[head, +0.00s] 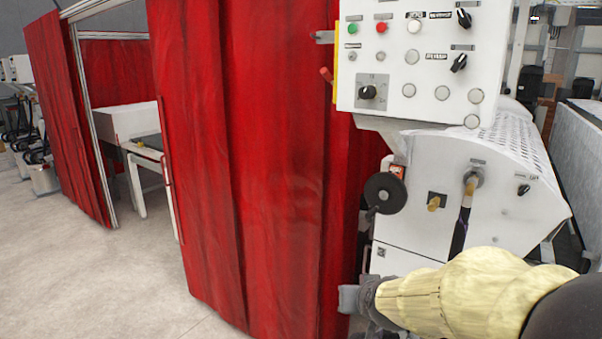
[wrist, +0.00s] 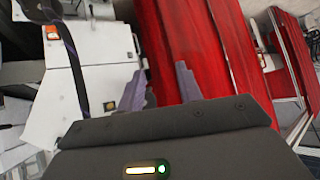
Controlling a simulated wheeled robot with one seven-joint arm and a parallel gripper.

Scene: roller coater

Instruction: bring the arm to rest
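My gripper (wrist: 160,86) shows in the wrist view with its two grey fingers apart and nothing between them. Beyond the fingers are the red curtain and the edge of the white machine. In the head view my gripper (head: 350,298) is at the bottom, right of centre, at the end of my yellow-sleeved arm. It is in front of the lower edge of the red curtain (head: 245,150), beside the white machine (head: 480,185). I cannot tell whether the fingertips touch the curtain.
A control panel (head: 415,60) with buttons and knobs hangs above the machine. A black handwheel (head: 385,193) and a hose (head: 461,225) stick out from its front. A second red curtain (head: 65,115) and a white table (head: 135,130) stand at left. The floor (head: 90,270) at lower left is clear.

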